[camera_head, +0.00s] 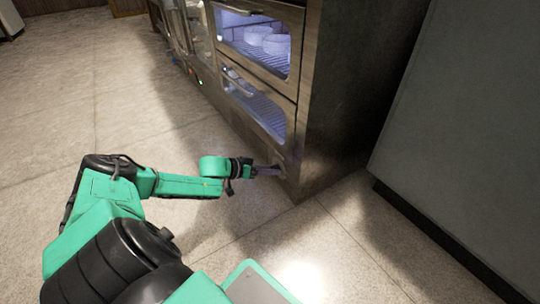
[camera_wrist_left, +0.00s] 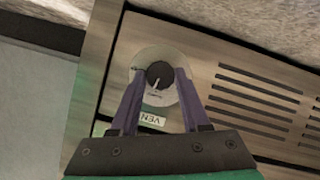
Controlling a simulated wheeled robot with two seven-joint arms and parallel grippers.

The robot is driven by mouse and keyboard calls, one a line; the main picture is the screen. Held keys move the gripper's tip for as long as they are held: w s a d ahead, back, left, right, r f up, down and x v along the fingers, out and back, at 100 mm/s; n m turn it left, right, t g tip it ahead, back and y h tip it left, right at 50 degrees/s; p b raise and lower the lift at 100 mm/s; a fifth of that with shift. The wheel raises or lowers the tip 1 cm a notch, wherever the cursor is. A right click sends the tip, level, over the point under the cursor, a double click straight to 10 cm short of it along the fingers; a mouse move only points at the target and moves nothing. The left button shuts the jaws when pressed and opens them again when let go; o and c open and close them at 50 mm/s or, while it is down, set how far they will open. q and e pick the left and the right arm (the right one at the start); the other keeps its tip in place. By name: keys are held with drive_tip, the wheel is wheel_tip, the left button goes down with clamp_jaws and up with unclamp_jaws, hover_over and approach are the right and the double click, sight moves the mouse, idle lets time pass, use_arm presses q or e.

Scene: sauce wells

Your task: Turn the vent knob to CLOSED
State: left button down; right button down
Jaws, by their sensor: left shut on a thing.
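The vent knob (camera_wrist_left: 159,75) is a small dark round knob with a pale pointer line, on a light round dial plate (camera_wrist_left: 150,57). In the left wrist view a label (camera_wrist_left: 152,119) reading "VEN", partly hidden, shows upside down below it. My left gripper (camera_wrist_left: 158,82) has its two purple fingers on either side of the knob, shut on it. In the head view my left gripper (camera_head: 268,171) reaches the low front corner of the steel oven cabinet (camera_head: 312,150), and the knob is hidden there. My right gripper is not in view.
A slotted vent grille (camera_wrist_left: 255,100) is beside the dial on the metal panel. The cabinet has glass doors (camera_head: 258,42) with white round items inside. A large grey unit (camera_head: 470,130) stands to the right. The tiled floor (camera_head: 100,90) on the left is clear.

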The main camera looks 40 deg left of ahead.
use_arm(q)
drive_tip(key=shift+a+n+h, duration=0.2)
drive_tip(key=shift+n+h, duration=0.2)
drive_tip(key=shift+n, duration=0.2)
drive_tip(key=shift+w, duration=0.1)
drive_tip(key=shift+n, duration=0.3)
drive_tip(key=shift+c, duration=1.9)
unclamp_jaws()
drive_tip(key=shift+h, duration=0.3)
